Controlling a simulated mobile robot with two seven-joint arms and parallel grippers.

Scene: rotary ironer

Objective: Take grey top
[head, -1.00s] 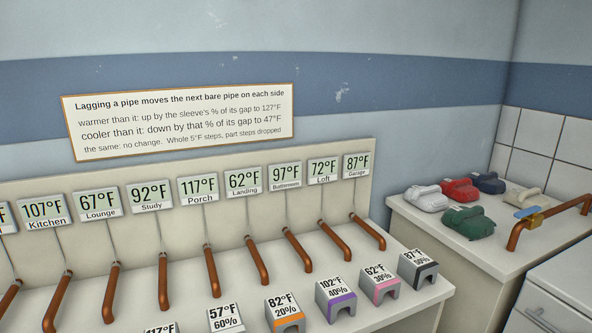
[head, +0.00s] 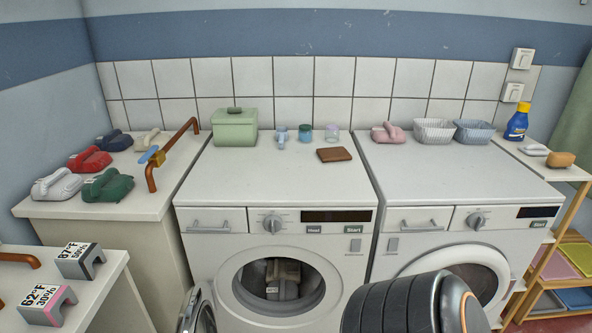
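A grey bundle (head: 283,278) shows inside the drum of the left washing machine (head: 280,185), seen through the round opening; I cannot tell whether it is the grey top. The machine's round door (head: 198,312) is swung open to the left, at the bottom edge. A light grey item (head: 57,184) with a raised loop lies on the left cabinet, beside a red item (head: 89,159) and a green one (head: 107,185). Neither gripper is in view; a dark ribbed part at the bottom right seems to be my arm.
A copper rail (head: 172,153) stands on the left cabinet (head: 140,205). A green box (head: 235,127), jars and a brown flat item (head: 334,154) stand on the left machine. The right machine (head: 450,180) holds two baskets at the back. Both machine tops are clear in front.

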